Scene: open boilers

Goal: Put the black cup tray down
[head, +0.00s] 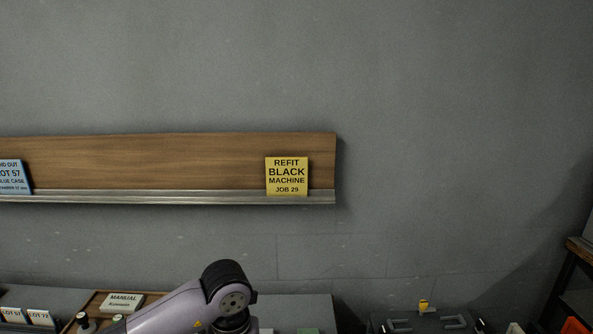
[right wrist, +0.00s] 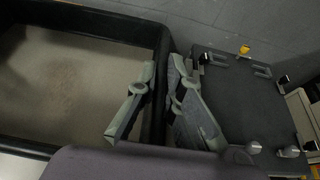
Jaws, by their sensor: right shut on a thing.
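A black-walled tray with a pale, worn floor, which I take for the black cup tray (right wrist: 92,20), fills the left of the right wrist view. Whether anything touches the tray from below cannot be seen. The tray is not identifiable in the head view. One of my arm links shows at the bottom of the head view, without a gripper. My left gripper is not in view.
A yellow "Refit black machine" card (head: 286,176) stands on the wall ledge. A manual (head: 122,303) lies lower left.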

